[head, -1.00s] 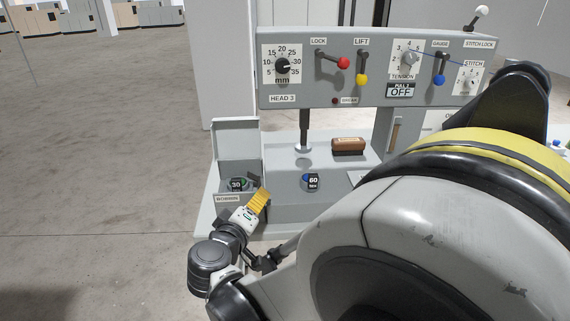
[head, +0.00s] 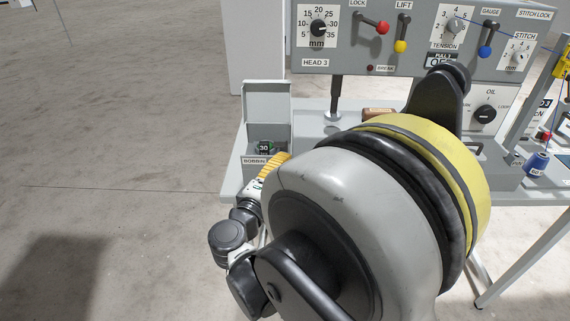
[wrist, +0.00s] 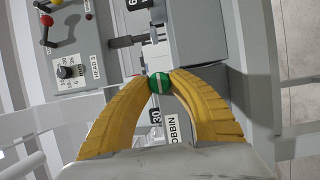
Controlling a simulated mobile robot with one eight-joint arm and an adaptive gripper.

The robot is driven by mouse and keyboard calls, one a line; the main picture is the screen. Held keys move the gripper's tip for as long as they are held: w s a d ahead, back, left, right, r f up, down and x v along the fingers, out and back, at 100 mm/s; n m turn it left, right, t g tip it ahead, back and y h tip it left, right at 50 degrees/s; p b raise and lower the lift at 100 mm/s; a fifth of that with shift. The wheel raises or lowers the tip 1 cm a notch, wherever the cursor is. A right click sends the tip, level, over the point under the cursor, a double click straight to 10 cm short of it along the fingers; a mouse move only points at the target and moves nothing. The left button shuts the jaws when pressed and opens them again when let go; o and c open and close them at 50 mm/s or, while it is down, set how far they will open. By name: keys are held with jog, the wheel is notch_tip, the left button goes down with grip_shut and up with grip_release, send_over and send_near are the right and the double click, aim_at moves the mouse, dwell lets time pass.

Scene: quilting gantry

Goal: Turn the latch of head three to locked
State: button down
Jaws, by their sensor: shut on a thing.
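Head three's panel (head: 315,62) shows at the top of the head view. Its LOCK lever (head: 382,27) has a red knob and points right and slightly down; it also shows at the top left of the wrist view (wrist: 47,20). I cannot read a locked mark beside it. My gripper (head: 284,158), with yellow ribbed fingers, is low at the front of the bobbin box, well below the lever. In the wrist view its fingertips are shut on a small round green thing (wrist: 160,84) with a pale stripe. In the head view my arm hides that thing.
Yellow-knobbed LIFT (head: 400,46) and blue-knobbed GAUGE (head: 485,52) levers stand right of LOCK. The open bobbin box (head: 267,100) holds a black 30 tag (head: 264,149). A brown block (head: 378,111) lies behind my arm. A blue spool (head: 537,162) stands right. Floor at left is clear.

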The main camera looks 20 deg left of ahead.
dwell(0.4)
jog(key=c, duration=1.2)
grip_release()
jog(key=s, duration=0.4)
jog(key=s+a, duration=0.1)
jog(key=s, duration=0.3)
jog(key=s+a, duration=0.1)
jog(key=s, duration=0.2)
jog(key=shift+s, duration=0.4)
jog(key=shift+d, duration=0.1)
